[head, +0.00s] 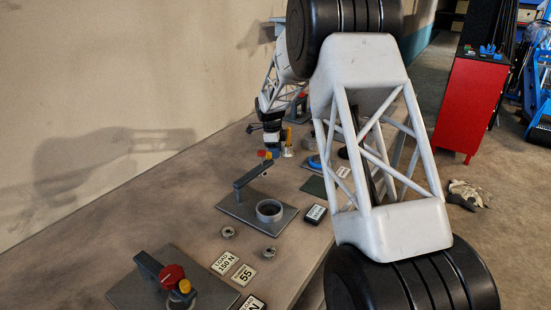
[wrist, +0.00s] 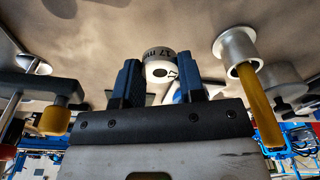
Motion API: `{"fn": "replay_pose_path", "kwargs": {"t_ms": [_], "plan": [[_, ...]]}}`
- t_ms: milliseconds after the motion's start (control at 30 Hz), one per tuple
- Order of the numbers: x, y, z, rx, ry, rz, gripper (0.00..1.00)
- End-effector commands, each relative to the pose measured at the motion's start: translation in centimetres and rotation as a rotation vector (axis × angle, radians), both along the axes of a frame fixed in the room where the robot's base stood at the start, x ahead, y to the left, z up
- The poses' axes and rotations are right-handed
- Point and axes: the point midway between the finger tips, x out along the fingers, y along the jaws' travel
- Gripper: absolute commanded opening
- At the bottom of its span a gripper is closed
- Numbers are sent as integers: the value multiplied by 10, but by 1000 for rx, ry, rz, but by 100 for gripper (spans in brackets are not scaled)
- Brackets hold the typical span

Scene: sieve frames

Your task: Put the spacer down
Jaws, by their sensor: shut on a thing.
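The spacer (wrist: 158,66) is a white cylinder with dark "mm" lettering, between the two blue finger pads of my gripper (wrist: 159,84) in the wrist view. The gripper is shut on it. In the head view my gripper (head: 271,143) is at the far end of the bench, low over the top. There the spacer cannot be made out. Whether its underside touches the bench cannot be told.
A metal cup with a yellow rod (wrist: 258,100) stands close right of the gripper. On the bench (head: 120,215) are a grey plate with a ring (head: 268,210), a nearer fixture with a red knob (head: 172,276), small metal rings and label cards (head: 224,263). My arm hides part of the right side.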

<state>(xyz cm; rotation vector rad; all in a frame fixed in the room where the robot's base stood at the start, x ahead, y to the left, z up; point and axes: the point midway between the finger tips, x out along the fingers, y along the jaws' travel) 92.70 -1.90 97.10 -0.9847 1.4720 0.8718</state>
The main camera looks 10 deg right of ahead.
Motion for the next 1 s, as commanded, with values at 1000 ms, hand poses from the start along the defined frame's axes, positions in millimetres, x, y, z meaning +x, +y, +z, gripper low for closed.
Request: {"fn": "replay_pose_path", "kwargs": {"t_ms": [1000], "plan": [[0,0,56,0,0,0,7]]}}
